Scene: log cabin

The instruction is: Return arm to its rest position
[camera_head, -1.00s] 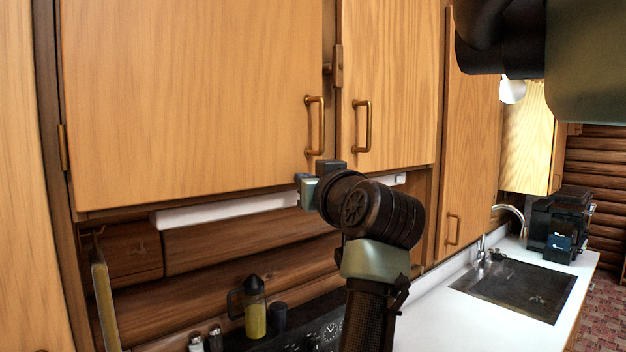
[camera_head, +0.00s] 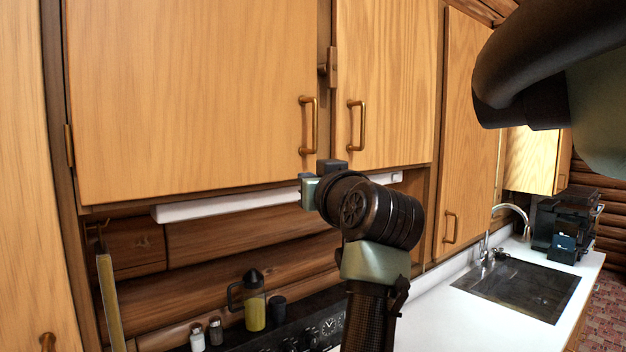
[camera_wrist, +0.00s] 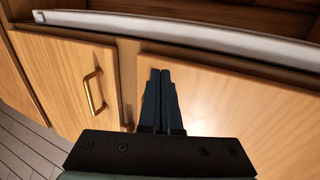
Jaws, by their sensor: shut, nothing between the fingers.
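My gripper (camera_wrist: 159,98) shows in the wrist view with its two dark fingers together, shut and empty. Wooden cabinet doors and a handle (camera_wrist: 94,92) lie beyond the fingers in that view. In the head view my arm rises from the bottom middle, and its wrist end stands in front of the lower edge of the upper cabinets (camera_head: 200,90). The fingers themselves are mostly hidden there behind the wrist. Whether the arm touches the cabinet I cannot tell.
A white light strip (camera_head: 225,205) runs under the cabinets. Below are a yellow bottle (camera_head: 254,310), two small shakers and the stove panel (camera_head: 325,326). A white counter with a sink (camera_head: 520,285) and a black coffee machine (camera_head: 565,225) lies to the right.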

